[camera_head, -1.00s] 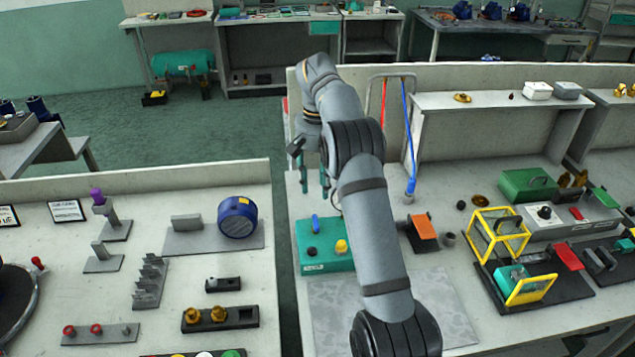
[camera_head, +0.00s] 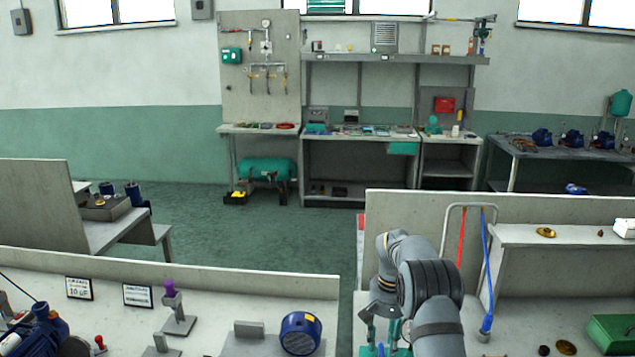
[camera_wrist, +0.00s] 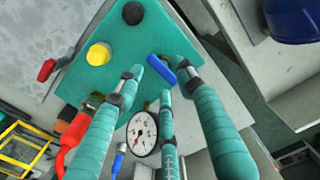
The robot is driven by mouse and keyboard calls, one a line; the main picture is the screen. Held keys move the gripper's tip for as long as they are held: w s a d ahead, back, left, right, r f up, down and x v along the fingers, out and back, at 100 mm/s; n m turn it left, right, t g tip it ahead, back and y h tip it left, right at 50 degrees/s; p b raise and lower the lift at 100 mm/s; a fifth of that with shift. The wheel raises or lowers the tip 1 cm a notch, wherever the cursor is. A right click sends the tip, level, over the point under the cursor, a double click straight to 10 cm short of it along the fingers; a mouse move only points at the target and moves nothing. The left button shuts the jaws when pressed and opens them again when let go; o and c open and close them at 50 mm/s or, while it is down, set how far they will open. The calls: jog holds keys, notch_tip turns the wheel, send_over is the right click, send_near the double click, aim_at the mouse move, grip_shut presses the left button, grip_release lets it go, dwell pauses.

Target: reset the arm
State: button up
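My gripper (camera_head: 382,334) is at the lower right of the head view, at the end of my grey bent arm. In the wrist view my gripper (camera_wrist: 150,78) has teal fingers with their tips apart, over a teal box. That teal box (camera_wrist: 105,60) carries a yellow button (camera_wrist: 98,54), a black button (camera_wrist: 132,13) and a blue lever (camera_wrist: 161,69). The lever shows between the fingertips; I cannot tell whether they touch it. A round white gauge (camera_wrist: 140,134) shows partly behind a finger. Nothing is clearly held.
A stand with a red hose (camera_head: 462,238) and a blue hose (camera_head: 487,270) rises right of my arm. The left bench (camera_head: 215,290) holds a blue round motor (camera_head: 301,333) and grey stands. Open floor (camera_head: 230,215) lies beyond the benches.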

jog(key=shift+f, duration=0.75)
notch_tip(320, 180, up, 12)
notch_tip(320, 180, down, 11)
jog(key=shift+s+f, duration=0.1)
jog(key=shift+f, duration=0.35)
jog(key=n+p, duration=0.1)
jog(key=n, duration=0.2)
jog(key=shift+r, duration=0.1)
jog(key=shift+w+n, duration=0.2)
jog(key=shift+n, duration=0.2)
